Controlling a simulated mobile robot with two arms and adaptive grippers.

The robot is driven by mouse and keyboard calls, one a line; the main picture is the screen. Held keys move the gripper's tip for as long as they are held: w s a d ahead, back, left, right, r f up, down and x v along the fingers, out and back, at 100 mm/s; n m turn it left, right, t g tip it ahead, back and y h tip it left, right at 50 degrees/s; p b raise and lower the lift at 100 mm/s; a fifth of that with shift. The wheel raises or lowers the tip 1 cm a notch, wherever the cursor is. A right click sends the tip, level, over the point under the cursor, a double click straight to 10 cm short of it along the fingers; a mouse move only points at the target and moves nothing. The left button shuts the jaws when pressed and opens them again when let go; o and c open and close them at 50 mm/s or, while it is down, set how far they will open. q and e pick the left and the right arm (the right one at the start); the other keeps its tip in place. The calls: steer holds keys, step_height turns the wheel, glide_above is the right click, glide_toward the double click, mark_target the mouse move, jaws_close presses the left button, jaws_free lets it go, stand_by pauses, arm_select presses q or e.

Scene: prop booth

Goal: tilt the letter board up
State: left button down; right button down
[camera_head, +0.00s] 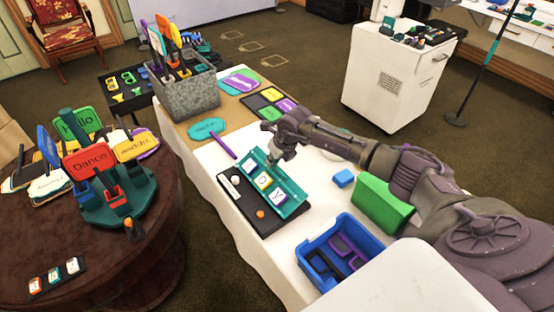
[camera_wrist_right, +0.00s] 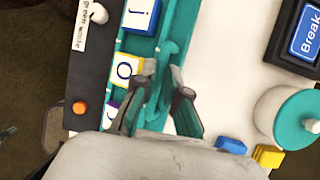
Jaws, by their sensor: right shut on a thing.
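The letter board is a teal rack (camera_head: 292,209) with white letter tiles (camera_head: 263,181) reading J, O, Y, on a black base (camera_head: 236,198) on the white-covered table. It also shows in the right wrist view (camera_wrist_right: 135,43), with a blue-edged "j" tile and a yellow-edged "o" tile. My right gripper (camera_head: 280,156) is at the rack's far right edge. In the right wrist view its fingers (camera_wrist_right: 158,98) are shut on a teal grip piece on the rack's side. The rack's exact tilt is hard to tell. My left gripper is out of view.
The base carries a white knob and an orange ball (camera_head: 260,214). A blue bin (camera_head: 313,262), a blue block (camera_head: 344,178) and a green block (camera_head: 382,203) are close to my right arm. A grey planter of signs (camera_head: 186,96) stands behind. A round table (camera_head: 160,215) is left.

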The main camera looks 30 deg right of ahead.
steer(key=shift+s+a, duration=0.3)
steer(key=shift+a, duration=0.6)
steer(key=shift+a+f, duration=0.1)
steer(key=c, duration=1.3)
jaws_free()
steer(key=shift+c, duration=0.2)
steer(key=shift+o, duration=0.7)
steer(key=shift+w+a, duration=0.15)
steer(key=shift+w, duration=0.05)
steer(key=shift+r, duration=0.2)
